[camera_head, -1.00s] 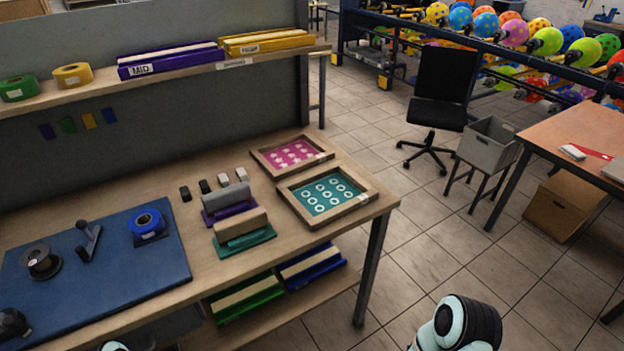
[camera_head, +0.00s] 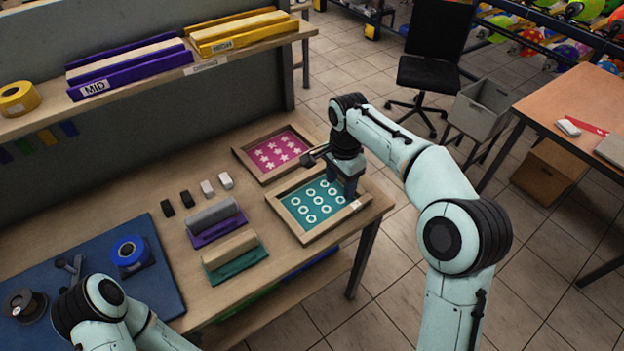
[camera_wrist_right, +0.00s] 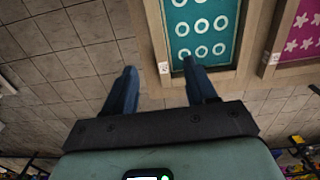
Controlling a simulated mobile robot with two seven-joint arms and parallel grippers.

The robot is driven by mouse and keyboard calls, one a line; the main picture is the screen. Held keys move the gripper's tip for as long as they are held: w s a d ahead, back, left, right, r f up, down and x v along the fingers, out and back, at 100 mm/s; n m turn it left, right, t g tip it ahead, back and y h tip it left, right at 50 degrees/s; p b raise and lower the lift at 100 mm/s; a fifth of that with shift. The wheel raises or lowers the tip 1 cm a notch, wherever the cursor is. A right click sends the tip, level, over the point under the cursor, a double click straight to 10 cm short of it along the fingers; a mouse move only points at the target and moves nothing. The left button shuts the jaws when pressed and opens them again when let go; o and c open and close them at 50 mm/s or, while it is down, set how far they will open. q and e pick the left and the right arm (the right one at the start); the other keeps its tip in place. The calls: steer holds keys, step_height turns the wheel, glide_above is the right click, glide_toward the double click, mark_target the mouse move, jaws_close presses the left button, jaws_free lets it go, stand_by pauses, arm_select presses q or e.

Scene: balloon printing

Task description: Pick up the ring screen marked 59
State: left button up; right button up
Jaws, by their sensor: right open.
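The ring screen (camera_head: 318,203), a teal mesh with white rings in a wooden frame, lies flat at the bench's right end. A small white label (camera_head: 355,204) sits on its corner; its number is too small to read. My right gripper (camera_head: 343,188) points down at the screen's right side. In the right wrist view the ring screen (camera_wrist_right: 203,42) shows ahead of my open right gripper (camera_wrist_right: 159,75). One frame bar appears between the fingers, the left finger outside it and the right finger over the screen side. I cannot tell whether they touch. My left gripper is out of view.
A pink star screen (camera_head: 277,153) lies just behind the ring screen. Squeegees on purple (camera_head: 217,227) and green (camera_head: 236,261) holders stand to its left, with several small blocks behind. A blue mat (camera_head: 160,275) covers the bench's left part. A shelf (camera_head: 205,72) runs above.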

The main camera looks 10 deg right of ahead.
steer(key=b, duration=0.1)
glide_above(338, 216)
steer(key=f, duration=0.7)
steer(key=shift+s+a+f, duration=0.1)
steer(key=shift+s+f, duration=0.15)
steer(key=shift+s, duration=0.15)
steer(key=f, duration=0.5)
steer(key=shift+w+f, duration=0.3)
steer(key=shift+w, duration=0.1)
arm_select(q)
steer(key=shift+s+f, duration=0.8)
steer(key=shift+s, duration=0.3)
arm_select(e)
jaws_close()
